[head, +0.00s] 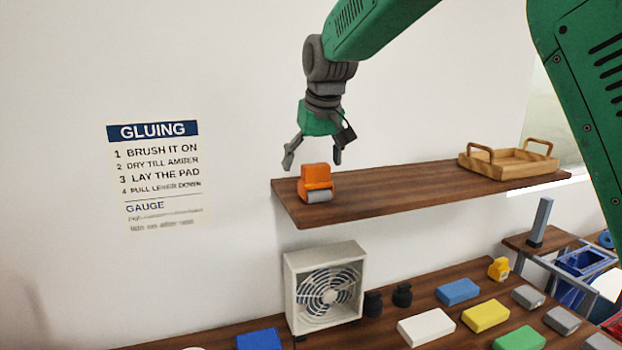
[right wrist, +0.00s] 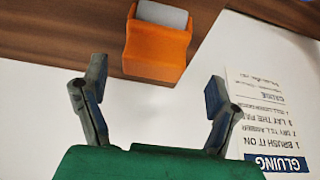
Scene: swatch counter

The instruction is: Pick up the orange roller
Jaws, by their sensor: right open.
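The orange roller (head: 316,182) sits near the left end of the wooden wall shelf, its grey cylinder facing the front. In the right wrist view the roller (right wrist: 156,50) shows at the top, beyond and between the fingertips. My right gripper (head: 313,160) is open and empty, pointing down just above the roller; its fingers (right wrist: 155,90) are spread wider than the roller in the right wrist view. I see no contact between fingers and roller. My left gripper is not in view.
The shelf (head: 400,198) also holds a wooden tray with handles (head: 507,162) at its right. Below are a fan (head: 325,288) and several coloured blocks on a counter (head: 390,335). A gluing sign (head: 158,170) is on the wall. The shelf between roller and tray is clear.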

